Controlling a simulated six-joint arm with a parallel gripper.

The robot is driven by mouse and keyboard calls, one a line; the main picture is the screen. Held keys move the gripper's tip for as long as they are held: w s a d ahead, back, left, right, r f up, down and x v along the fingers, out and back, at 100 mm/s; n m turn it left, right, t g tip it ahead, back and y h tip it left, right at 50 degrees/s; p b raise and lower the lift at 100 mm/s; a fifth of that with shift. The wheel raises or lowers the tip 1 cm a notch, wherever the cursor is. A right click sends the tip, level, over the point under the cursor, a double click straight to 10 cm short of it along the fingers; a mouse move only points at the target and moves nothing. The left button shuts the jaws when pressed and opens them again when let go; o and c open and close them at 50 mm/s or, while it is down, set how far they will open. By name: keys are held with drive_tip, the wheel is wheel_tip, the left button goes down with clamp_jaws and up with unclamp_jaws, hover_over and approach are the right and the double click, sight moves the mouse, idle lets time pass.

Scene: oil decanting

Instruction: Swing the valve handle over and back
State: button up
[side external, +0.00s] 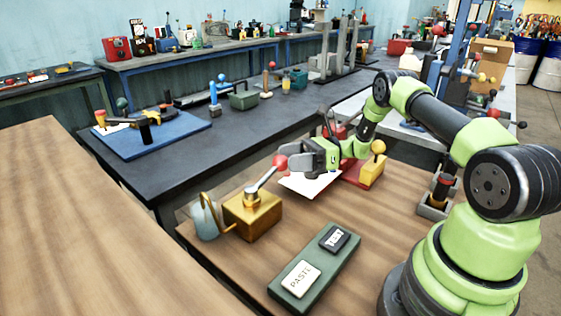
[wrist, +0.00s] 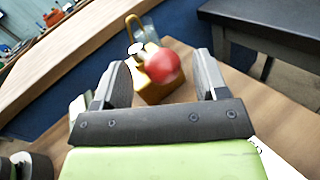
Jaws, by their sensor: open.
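The valve is a brass box (side external: 252,217) on the wooden table, with a grey metal handle (side external: 266,179) slanting up and to the right. A red ball knob (side external: 280,162) tips the handle. In the wrist view the red knob (wrist: 163,66) lies between the two fingers, with the brass box (wrist: 152,92) partly hidden behind it. My gripper (side external: 288,163) is open at the knob, and its fingers (wrist: 162,62) stand apart on either side. I see gaps on both sides of the knob, though its depth between the fingers is hard to judge.
A grey-blue can (side external: 205,220) with a curved brass handle stands left of the box. A green tray (side external: 322,274) with a white and a black plate lies in front. White paper (side external: 308,184) and a yellow block (side external: 373,171) lie behind and right. Bare wood lies right of the tray.

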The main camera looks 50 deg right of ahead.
sight(280, 162)
drive_tip(key=shift+w+a+f, duration=0.2)
drive_tip(key=shift+w+a, duration=0.25)
drive_tip(key=shift+a, duration=0.2)
drive_tip(key=shift+w+a+f, duration=0.2)
drive_tip(key=shift+w+a, duration=0.2)
drive_tip(key=shift+a, duration=0.2)
drive_tip(key=c, duration=1.2)
